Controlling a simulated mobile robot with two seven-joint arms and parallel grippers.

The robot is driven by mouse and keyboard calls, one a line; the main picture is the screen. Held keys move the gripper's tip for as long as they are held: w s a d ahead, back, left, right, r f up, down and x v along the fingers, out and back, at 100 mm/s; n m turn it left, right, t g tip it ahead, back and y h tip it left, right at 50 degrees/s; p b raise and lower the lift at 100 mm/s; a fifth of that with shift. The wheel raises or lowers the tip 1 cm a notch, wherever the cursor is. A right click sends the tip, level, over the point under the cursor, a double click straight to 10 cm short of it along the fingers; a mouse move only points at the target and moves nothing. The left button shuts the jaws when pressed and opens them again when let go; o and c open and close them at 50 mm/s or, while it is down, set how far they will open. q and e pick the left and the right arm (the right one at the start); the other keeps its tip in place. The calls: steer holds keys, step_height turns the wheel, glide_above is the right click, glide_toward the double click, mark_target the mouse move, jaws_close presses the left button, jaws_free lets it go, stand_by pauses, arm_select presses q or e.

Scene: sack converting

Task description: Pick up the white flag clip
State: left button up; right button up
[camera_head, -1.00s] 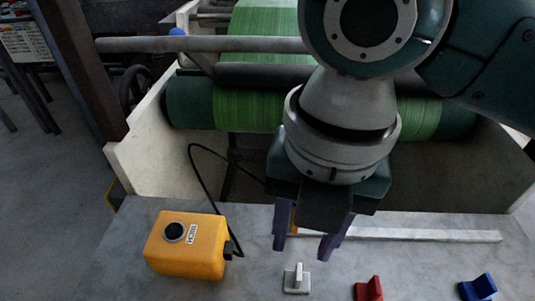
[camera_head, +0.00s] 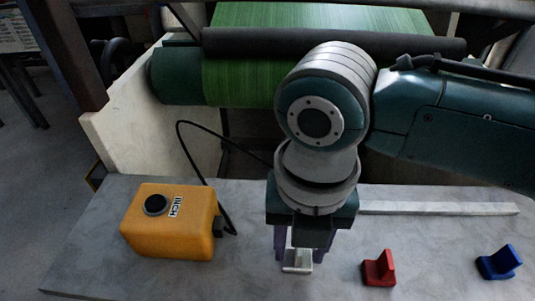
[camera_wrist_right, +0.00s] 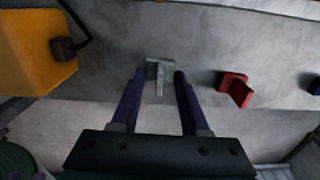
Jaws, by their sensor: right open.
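The white flag clip (camera_head: 298,264) lies on the grey table near its front edge, with a flat base and an upright tab. My right gripper (camera_head: 300,254) is over it, pointing down, with its purple fingers apart. In the right wrist view the clip (camera_wrist_right: 160,67) shows just beyond and between the open fingertips (camera_wrist_right: 159,75). The fingers stand on either side of the tab's line, and I see no contact. The gripper partly hides the clip in the head view. My left gripper is not in view.
A red clip (camera_head: 379,270) and a blue clip (camera_head: 499,263) lie to the right on the table (camera_head: 80,255). A yellow box labelled INCH (camera_head: 170,222), with a black button and cable, stands at left. A pale strip (camera_head: 440,208) lies behind. Green rollers (camera_head: 240,80) are at the back.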

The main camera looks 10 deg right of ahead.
jaws_close()
stand_by(0.3)
stand_by(0.3)
